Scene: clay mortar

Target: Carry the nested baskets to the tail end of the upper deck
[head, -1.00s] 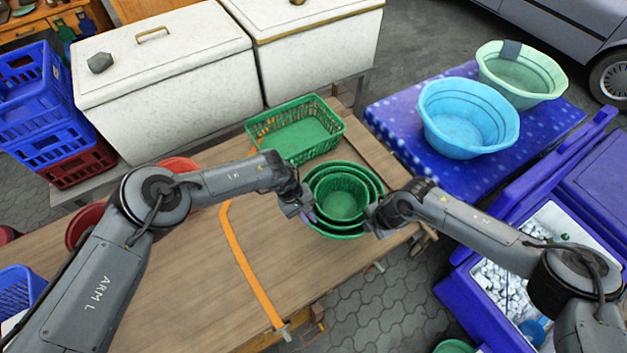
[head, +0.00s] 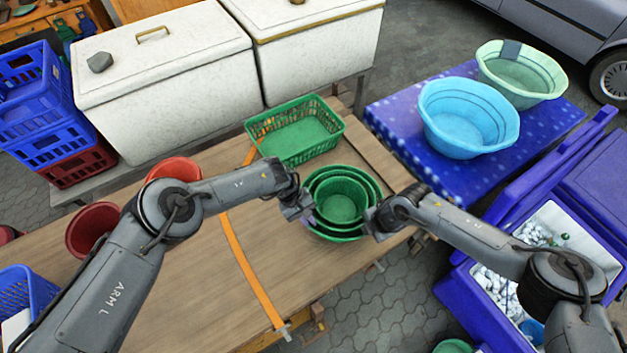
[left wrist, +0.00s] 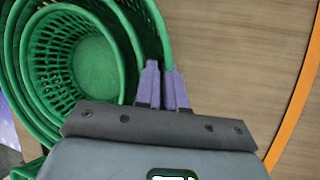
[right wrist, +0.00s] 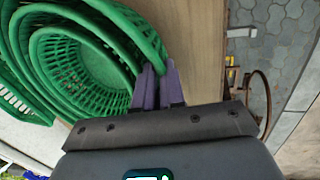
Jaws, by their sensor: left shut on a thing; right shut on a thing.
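The nested green round baskets (head: 341,206) stand upright at the right edge of the wooden deck (head: 200,290). My left gripper (head: 309,209) is shut on the left side of their rim, and my right gripper (head: 372,217) is shut on the right side. In the left wrist view, the purple fingers (left wrist: 163,82) close on the outer rim of the baskets (left wrist: 75,62). In the right wrist view, the fingers (right wrist: 158,82) pinch the rim of the baskets (right wrist: 85,65). I cannot tell whether the baskets' bottom touches the deck.
A rectangular green basket (head: 300,135) stands behind the nested baskets. An orange strap (head: 243,262) crosses the deck. Red buckets (head: 92,228) stand at the left, near my left arm. A blue tub (head: 467,115) sits on a blue table at right. The front middle deck is clear.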

